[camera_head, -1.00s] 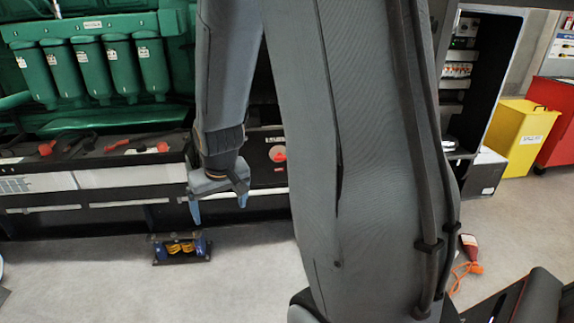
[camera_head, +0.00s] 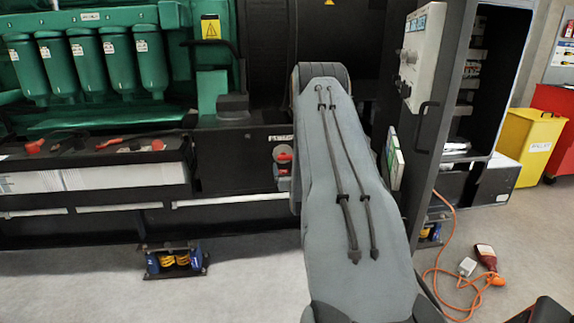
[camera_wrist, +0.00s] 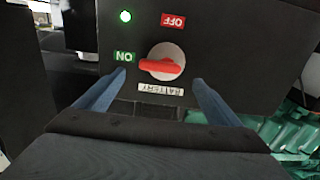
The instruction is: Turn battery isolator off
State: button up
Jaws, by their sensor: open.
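The battery isolator's red handle (camera_wrist: 160,66) sits on a pale round plate on a black panel in the wrist view, which shows the lettering upside down. The handle lies crosswise, its narrow end toward the green ON label (camera_wrist: 124,57). A red OFF label (camera_wrist: 173,20) is above it, and a BATTERY label (camera_wrist: 160,88) is below it. My gripper (camera_wrist: 159,77) is open and empty, its blue fingers on either side of the handle, apart from it. In the head view, the red handle (camera_head: 284,157) shows just left of my arm, which hides the gripper.
A green lamp (camera_wrist: 125,16) glows on the panel. A battery bank with red terminals (camera_head: 92,178) stands left of the isolator. An open cabinet door (camera_head: 445,110) is close to my arm's right. An orange cable (camera_head: 435,270) lies on the floor at right.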

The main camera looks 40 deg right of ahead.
aim_at(288, 158)
jog(key=x, duration=0.7)
jog(key=shift+w+b, duration=0.25)
jog(key=shift+b, duration=0.1)
